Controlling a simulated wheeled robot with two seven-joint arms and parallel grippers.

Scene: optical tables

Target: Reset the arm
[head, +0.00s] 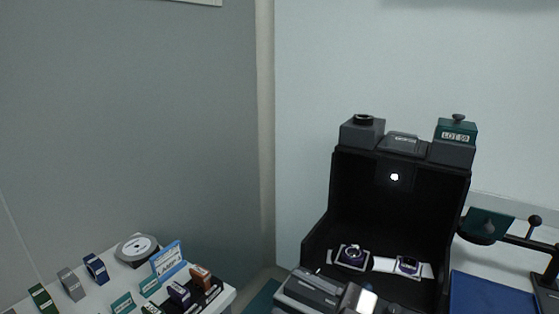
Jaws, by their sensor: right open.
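My right gripper (345,294) shows at the bottom of the head view, right of centre, as a dark grey body with a bright pale part at its right side. It is in front of the lower edge of a black open-fronted box (348,205). It is open, and I see nothing held in it. Its lower part is cut off by the picture edge. My left gripper is not in view.
Two watch-like items (352,256) (408,266) lie inside the black box. On its top stand grey blocks and a green block labelled "LOT 59" (457,131). A blue mat (490,294) and black stand (545,290) are at right. A white table (216,300) at lower left holds several small items.

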